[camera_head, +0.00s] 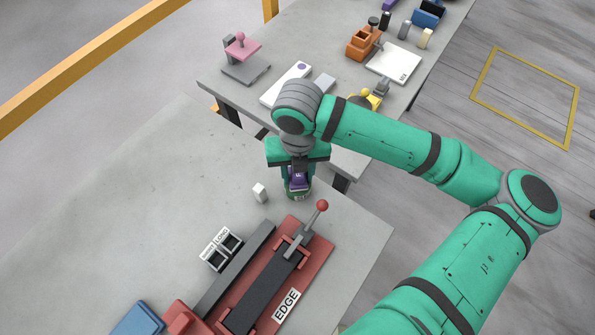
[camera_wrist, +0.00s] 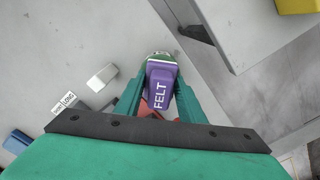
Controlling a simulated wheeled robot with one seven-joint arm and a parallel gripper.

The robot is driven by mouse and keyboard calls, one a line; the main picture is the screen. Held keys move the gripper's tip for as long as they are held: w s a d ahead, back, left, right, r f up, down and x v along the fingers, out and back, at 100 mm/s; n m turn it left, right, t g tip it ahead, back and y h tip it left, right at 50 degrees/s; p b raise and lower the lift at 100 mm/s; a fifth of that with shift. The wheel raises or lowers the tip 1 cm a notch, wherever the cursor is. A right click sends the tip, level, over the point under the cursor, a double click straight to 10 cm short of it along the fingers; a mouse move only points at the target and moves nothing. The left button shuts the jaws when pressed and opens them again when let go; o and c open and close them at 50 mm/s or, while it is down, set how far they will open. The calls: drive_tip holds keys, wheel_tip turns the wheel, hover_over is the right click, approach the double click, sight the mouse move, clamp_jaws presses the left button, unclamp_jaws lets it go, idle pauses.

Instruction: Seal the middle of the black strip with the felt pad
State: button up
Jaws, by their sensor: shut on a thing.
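My gripper (camera_head: 297,178) is shut on the purple felt pad (camera_head: 299,183), near the far right part of the slab. In the wrist view the pad (camera_wrist: 160,88) sits between my two green fingers (camera_wrist: 160,105), its FELT label showing. A green round part with a pale rim (camera_wrist: 161,55) is at the pad's far end; whether it belongs to the pad or lies beneath it I cannot tell. The black strip (camera_head: 262,293) lies along the red fixture, nearer the camera than my gripper. A grey lever with a red ball (camera_head: 322,206) stands at the strip's far end.
A small white block (camera_head: 259,192) stands left of my gripper. Labelled dark holders (camera_head: 224,250), a dark grey bar (camera_head: 235,268) and a blue block (camera_head: 138,320) lie left of the red fixture (camera_head: 318,247). A second table beyond holds several items. The slab's left side is clear.

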drive_tip(key=shift+f, duration=0.4)
idle(0.6)
drive_tip(key=shift+r, duration=0.1)
drive_tip(key=shift+r, duration=3.45)
